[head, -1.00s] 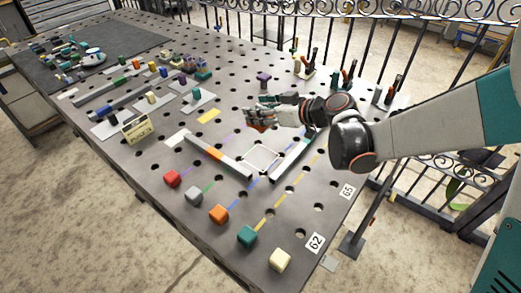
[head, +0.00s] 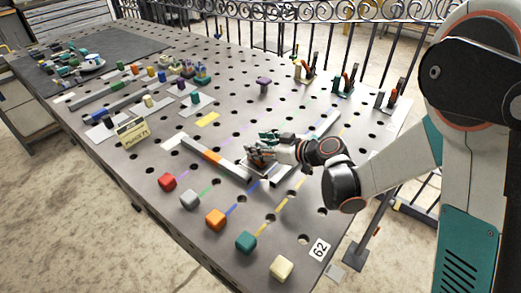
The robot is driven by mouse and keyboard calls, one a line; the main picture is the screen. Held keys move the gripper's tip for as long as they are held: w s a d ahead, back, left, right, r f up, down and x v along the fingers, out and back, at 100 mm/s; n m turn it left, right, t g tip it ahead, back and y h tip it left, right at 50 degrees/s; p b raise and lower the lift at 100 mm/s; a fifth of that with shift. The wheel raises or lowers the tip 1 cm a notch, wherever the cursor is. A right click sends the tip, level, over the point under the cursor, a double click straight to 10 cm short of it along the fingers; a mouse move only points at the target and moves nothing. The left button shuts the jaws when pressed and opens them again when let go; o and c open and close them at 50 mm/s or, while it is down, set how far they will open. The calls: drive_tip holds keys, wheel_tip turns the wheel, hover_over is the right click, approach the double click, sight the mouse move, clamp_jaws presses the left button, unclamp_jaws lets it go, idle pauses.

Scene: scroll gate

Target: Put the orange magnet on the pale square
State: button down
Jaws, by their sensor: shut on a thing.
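My gripper (head: 262,152) is low over the table between two pale bars. It is shut on a small reddish thing, which I take to be the orange magnet; the fingers hide most of it. In the head view, the pale square outline lies between the bars, and my gripper now covers nearly all of it. I cannot tell whether the held thing touches the table. A separate orange cube (head: 215,220) stands near the front edge.
The left bar (head: 232,167) has an orange section; the right bar (head: 325,127) lies beyond my gripper. Red (head: 167,182), grey (head: 190,200), teal (head: 246,242) and cream (head: 281,267) cubes line the front. A small sign (head: 132,130) stands left. A purple piece (head: 263,82) stands behind.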

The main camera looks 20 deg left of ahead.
drive_tip(key=shift+f, duration=0.2)
drive_tip(key=shift+f, duration=0.15)
drive_tip(key=c, duration=0.7)
unclamp_jaws()
drive_tip(key=shift+s+d+r, duration=0.1)
drive_tip(key=shift+d+r, duration=0.1)
drive_tip(key=shift+r, duration=0.05)
drive_tip(key=p+v, duration=0.3)
drive_tip(key=v, duration=0.8)
drive_tip(key=shift+s+d, duration=0.15)
drive_tip(key=shift+d, duration=0.1)
drive_tip(key=shift+r, duration=0.1)
